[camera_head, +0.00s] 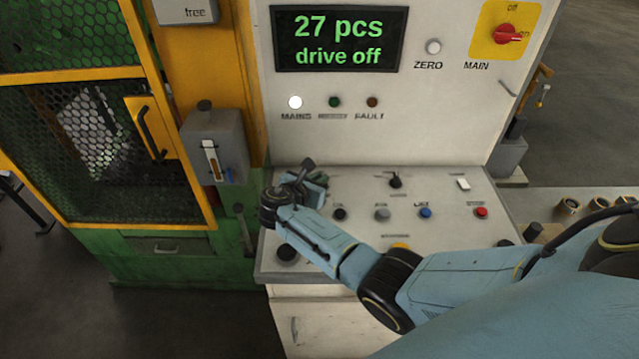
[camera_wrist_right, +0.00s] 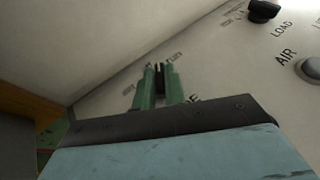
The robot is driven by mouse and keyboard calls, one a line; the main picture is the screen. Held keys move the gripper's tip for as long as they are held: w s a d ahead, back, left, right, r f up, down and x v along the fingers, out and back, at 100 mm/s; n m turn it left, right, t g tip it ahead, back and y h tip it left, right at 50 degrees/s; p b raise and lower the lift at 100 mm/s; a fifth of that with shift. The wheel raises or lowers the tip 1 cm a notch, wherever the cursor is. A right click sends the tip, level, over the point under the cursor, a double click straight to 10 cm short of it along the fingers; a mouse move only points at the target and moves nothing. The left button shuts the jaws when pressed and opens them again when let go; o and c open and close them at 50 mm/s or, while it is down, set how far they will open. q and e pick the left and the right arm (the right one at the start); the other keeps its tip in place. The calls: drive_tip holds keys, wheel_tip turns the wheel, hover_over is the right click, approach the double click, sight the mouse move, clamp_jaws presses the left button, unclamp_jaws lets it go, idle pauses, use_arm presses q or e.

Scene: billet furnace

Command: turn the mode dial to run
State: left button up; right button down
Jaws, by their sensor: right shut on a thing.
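My right gripper (camera_head: 314,181) is over the upper left of the sloping control panel (camera_head: 445,190). In the right wrist view, its two green fingers (camera_wrist_right: 159,84) are shut on a small dark knob (camera_wrist_right: 160,72), which I take to be the mode dial. A label ending in E is partly hidden by the gripper. In the head view the arm and gripper hide most of the dial. I cannot tell which position it points to. My left gripper is not in view.
The display (camera_head: 338,40) reads "27 pcs drive off". Right of the gripper are the black LOAD knob (camera_head: 395,180), the grey AIR button (camera_head: 382,214), a blue button (camera_head: 425,212) and a red STOP button (camera_head: 481,212). The upright panel face stands close behind the gripper.

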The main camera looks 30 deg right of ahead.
drive_tip(key=shift+w+a+f+m+g+h+b, duration=0.1)
drive_tip(key=shift+m+g+h+b, duration=0.2)
drive_tip(key=shift+m+g+b, duration=0.55)
drive_tip(key=shift+w+m+g+h+b, duration=0.1)
drive_tip(key=shift+m+g+h+b, duration=0.2)
drive_tip(key=shift+m+g+b, duration=0.55)
drive_tip(key=c, duration=1.5)
unclamp_jaws()
drive_tip(key=shift+o, duration=0.2)
drive_tip(key=p+v, duration=0.1)
drive_tip(key=v, duration=1.2)
drive_tip(key=shift+w+a, duration=0.1)
drive_tip(key=shift+a, duration=0.15)
